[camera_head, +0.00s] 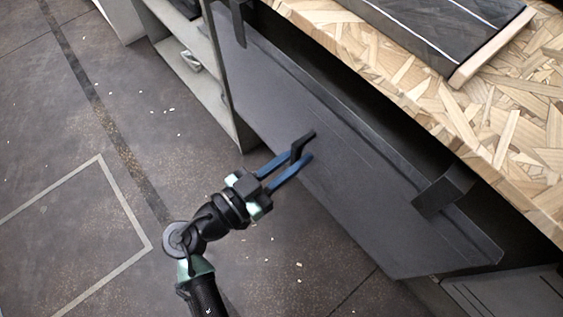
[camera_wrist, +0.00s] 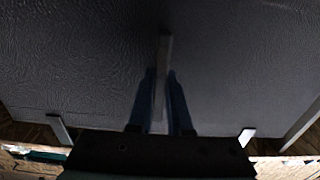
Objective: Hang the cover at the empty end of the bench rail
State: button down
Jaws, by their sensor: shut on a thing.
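The cover (camera_head: 345,170) is a large dark grey panel along the bench's side, below the wooden top. It slants in the head view, and it fills most of the wrist view (camera_wrist: 240,70). Two hook-like tabs stand at its upper edge, one at the left (camera_head: 238,22) and one at the right (camera_head: 443,192). My gripper (camera_head: 302,158) is shut on the black handle (camera_head: 301,146) in the middle of the cover; the blue fingers flank that handle in the wrist view (camera_wrist: 162,85). I cannot tell whether the tabs sit on a rail; the rail is not clearly distinguishable.
The bench top (camera_head: 510,125) is chipboard, with a dark slab (camera_head: 440,30) lying on it. A grey open shelf unit (camera_head: 205,75) stands beyond the cover's left end. A dark panel (camera_head: 510,292) lies at the lower right. The floor (camera_head: 60,130) at left is clear apart from small flecks.

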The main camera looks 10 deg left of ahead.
jog(key=w+d+f+b, duration=0.2)
jog(key=w+d, duration=0.2)
jog(key=w, duration=0.2)
jog(key=shift+w+d+f, duration=0.15)
jog(key=shift+w+d, duration=0.1)
jog(key=shift+d, duration=0.1)
dwell(0.4)
jog(key=c, duration=0.8)
grip_release()
jog(key=shift+c, duration=0.2)
jog(key=shift+o, duration=0.4)
jog(key=shift+f, duration=0.1)
